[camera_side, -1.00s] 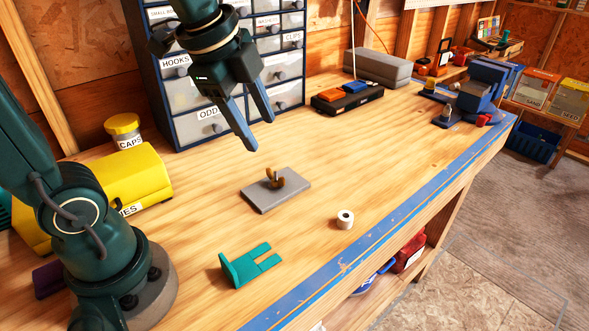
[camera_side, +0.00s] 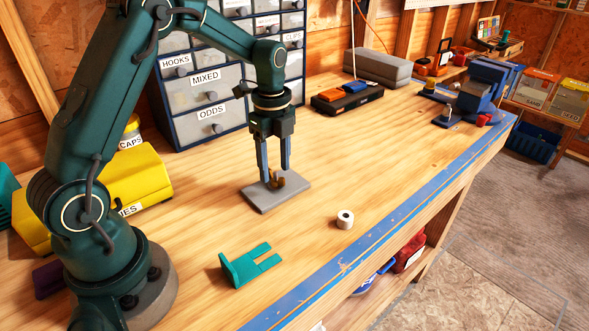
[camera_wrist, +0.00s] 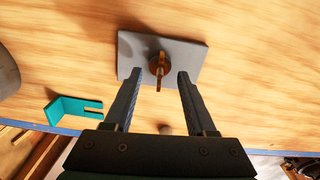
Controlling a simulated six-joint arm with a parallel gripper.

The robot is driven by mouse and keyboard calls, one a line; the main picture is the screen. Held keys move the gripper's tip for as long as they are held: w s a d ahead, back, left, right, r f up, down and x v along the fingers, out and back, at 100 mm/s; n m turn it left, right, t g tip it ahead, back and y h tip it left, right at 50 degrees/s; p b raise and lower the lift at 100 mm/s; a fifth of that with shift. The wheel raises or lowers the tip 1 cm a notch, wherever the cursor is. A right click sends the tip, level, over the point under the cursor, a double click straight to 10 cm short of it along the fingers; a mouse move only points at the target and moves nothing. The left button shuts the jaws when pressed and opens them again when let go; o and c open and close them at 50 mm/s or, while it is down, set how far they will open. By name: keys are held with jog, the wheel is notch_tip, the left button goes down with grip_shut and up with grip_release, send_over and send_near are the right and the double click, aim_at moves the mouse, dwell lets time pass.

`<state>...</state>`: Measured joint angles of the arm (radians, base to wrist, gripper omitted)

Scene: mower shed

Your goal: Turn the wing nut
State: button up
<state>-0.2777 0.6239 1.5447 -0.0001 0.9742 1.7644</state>
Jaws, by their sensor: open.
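The brass-brown wing nut (camera_side: 278,181) sits on a grey plate (camera_side: 283,194) that lies on the bench. My gripper (camera_side: 275,176) points straight down over the plate, open, with its fingertips close to the wing nut's height. In the wrist view, the wing nut (camera_wrist: 160,66) is ahead of and between the lines of the two fingers (camera_wrist: 158,78), with clear gaps on both sides. Its wings run roughly up and down in that view. The side view does not show whether a finger touches it.
A yellow box (camera_side: 145,178) stands left, a drawer cabinet (camera_side: 190,95) behind, and a blue vise (camera_side: 483,85) far right. The bench right of the plate is clear.

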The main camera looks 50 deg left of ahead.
jog(key=shift+f, duration=1)
grip_shut()
jog(key=shift+n, duration=0.4)
